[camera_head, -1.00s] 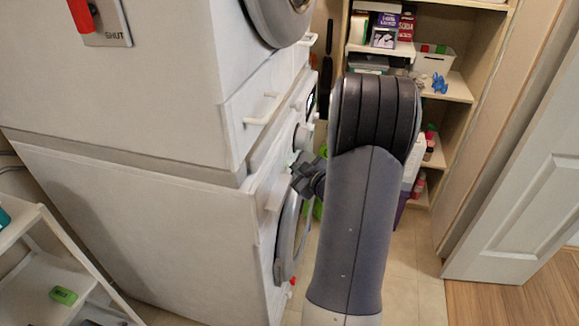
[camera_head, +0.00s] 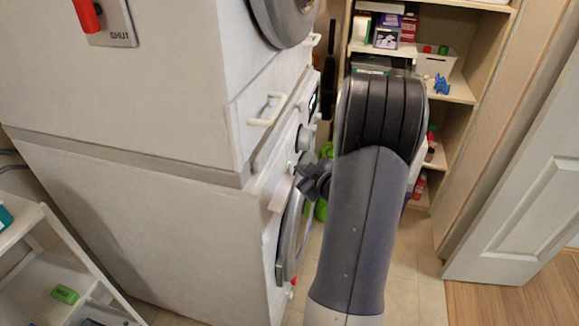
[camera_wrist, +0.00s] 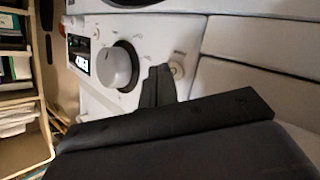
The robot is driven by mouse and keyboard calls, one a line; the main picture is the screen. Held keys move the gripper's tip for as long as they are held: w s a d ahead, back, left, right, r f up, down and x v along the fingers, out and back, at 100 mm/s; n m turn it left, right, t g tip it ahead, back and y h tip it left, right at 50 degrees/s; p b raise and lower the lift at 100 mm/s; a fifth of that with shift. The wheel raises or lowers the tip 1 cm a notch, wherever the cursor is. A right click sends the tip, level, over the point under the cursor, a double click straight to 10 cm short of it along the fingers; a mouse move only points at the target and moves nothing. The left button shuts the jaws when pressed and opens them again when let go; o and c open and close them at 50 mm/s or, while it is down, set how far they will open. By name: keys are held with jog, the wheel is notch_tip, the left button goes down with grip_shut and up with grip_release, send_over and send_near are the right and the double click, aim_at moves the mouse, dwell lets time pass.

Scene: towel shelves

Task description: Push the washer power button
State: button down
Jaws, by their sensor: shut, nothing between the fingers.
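The washer (camera_head: 140,235) is the lower white machine, and its control panel shows at its right side. In the wrist view, a small round button (camera_wrist: 177,69) with a pale ring sits on the panel, to the right of a large grey knob (camera_wrist: 115,66). My gripper (camera_wrist: 160,70) is shut and empty. Its fingertips are just left of the button in the picture, between it and the knob; I cannot tell whether they touch the panel. In the head view my gripper (camera_head: 301,171) is close to the panel, just below the knob (camera_head: 303,138), beside a small greenish light.
A lit display (camera_wrist: 79,63) is beyond the knob. A second white machine (camera_head: 110,95) is stacked above the washer. The washer's round door (camera_head: 290,240) is below my gripper. Shelves (camera_head: 455,90) with boxes stand behind my arm, and a white door (camera_head: 525,190) is at right.

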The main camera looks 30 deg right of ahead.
jog(key=s+d, duration=0.3)
jog(key=shift+s+p, duration=0.25)
jog(key=shift+p, duration=0.15)
jog(key=s+a+m+t+b, duration=0.1)
jog(key=s+m, duration=0.3)
jog(key=m, duration=0.8)
jog(key=s+a+m+t+b, duration=0.1)
jog(key=s+m, duration=0.4)
jog(key=m, duration=0.7)
jog(key=t+b, duration=0.1)
jog(key=b, duration=0.1)
jog(key=shift+s+a+f+h+b, duration=0.2)
jog(key=shift+s+f+h+b, duration=0.05)
jog(key=shift+f+h+b, duration=0.15)
jog(key=w+a, duration=0.1)
jog(key=w, duration=1.2)
jog(key=shift+a, duration=0.35)
